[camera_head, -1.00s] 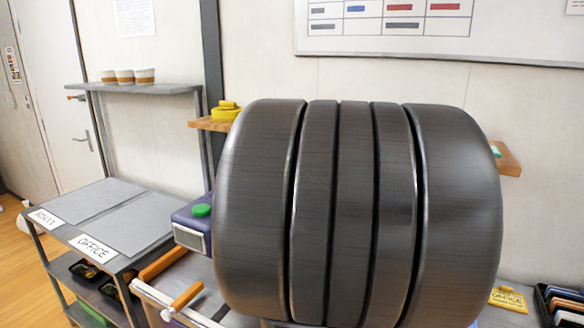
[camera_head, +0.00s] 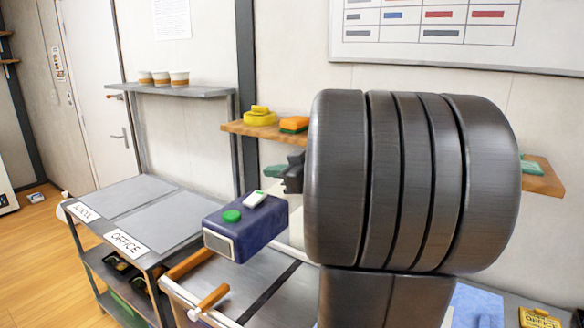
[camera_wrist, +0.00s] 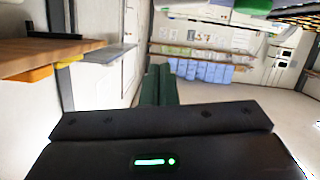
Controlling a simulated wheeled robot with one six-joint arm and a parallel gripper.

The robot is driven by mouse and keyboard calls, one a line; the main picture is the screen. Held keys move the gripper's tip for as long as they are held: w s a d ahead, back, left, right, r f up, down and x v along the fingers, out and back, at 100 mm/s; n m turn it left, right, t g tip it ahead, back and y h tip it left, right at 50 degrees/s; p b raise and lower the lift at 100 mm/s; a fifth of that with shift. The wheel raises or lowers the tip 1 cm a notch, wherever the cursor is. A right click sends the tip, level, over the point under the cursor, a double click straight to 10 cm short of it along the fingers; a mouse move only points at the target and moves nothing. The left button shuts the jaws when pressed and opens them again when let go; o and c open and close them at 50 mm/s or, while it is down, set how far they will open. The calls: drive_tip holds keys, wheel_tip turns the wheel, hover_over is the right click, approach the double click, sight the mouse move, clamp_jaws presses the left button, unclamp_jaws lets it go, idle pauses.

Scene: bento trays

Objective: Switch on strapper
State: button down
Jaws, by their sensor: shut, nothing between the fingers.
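The strapper is a dark blue box (camera_head: 250,240) with a round green button (camera_head: 231,216) and a white switch (camera_head: 255,199) on top, and a pale panel on its front. It stands at the far left end of the metal bench. My gripper (camera_head: 275,170) shows partly behind my large dark arm link, a little above and right of the strapper, apart from it. In the wrist view its dark green fingers (camera_wrist: 157,84) are closed together and hold nothing.
A wooden shelf (camera_head: 238,129) with yellow and orange items is on the wall behind the strapper. A cart (camera_head: 155,234) with grey mats and an OFFICE sign stands at left. A grey shelf (camera_head: 195,92) holds cups. My arm hides much of the bench.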

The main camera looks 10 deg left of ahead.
sight(265, 193)
drive_tip(key=p+x, duration=0.1)
drive_tip(key=x, duration=0.3)
drive_tip(key=shift+r, duration=0.2)
drive_tip(key=f, duration=0.1)
drive_tip(key=f+p, duration=0.1)
drive_tip(key=f, duration=0.1)
drive_tip(key=shift+w+f, duration=0.2)
drive_tip(key=shift+w, duration=0.2)
drive_tip(key=shift+f, duration=0.5)
drive_tip(key=shift+f, duration=0.1)
drive_tip(key=f+b, duration=0.1)
drive_tip(key=b, duration=0.2)
drive_tip(key=shift+w+d+f+m, duration=0.1)
drive_tip(key=shift+w+f+m, duration=0.15)
drive_tip(key=shift+m, duration=0.15)
drive_tip(key=shift+r, duration=0.4)
drive_tip(key=shift+d, duration=0.1)
